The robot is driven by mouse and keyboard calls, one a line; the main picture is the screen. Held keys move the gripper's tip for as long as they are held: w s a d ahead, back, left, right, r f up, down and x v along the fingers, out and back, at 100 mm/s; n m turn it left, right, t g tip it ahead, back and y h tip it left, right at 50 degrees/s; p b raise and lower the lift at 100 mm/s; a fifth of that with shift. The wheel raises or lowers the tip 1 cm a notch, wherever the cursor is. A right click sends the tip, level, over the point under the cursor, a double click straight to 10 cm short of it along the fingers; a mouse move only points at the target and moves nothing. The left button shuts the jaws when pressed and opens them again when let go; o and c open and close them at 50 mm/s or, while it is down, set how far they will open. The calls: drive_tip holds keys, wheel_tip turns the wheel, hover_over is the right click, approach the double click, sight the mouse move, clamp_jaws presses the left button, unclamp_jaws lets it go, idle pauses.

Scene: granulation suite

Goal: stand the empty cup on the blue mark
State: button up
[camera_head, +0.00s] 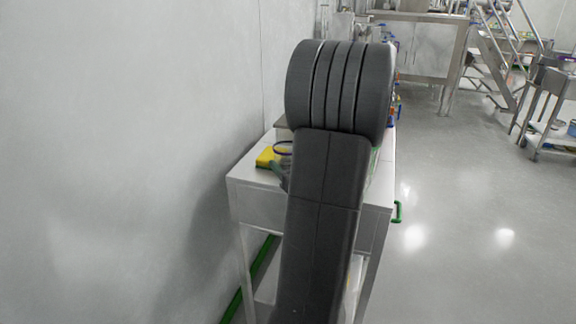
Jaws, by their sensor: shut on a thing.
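My own dark arm fills the middle of the head view and covers most of the white table (256,205) behind it. My gripper is not in view; the arm hides that area. I cannot make out the empty cup or the blue mark. Both may be behind the arm.
A plain wall (120,150) stands close on the left. Open floor (470,220) lies to the right. Metal stairs (490,60) and a trolley (550,110) stand farther back.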

drive_tip(key=shift+f+b, duration=0.15)
drive_tip(key=shift+b, duration=0.25)
drive_tip(key=o, duration=1.7)
drive_tip(key=shift+r+p, duration=0.25)
drive_tip(key=shift+p, duration=0.1)
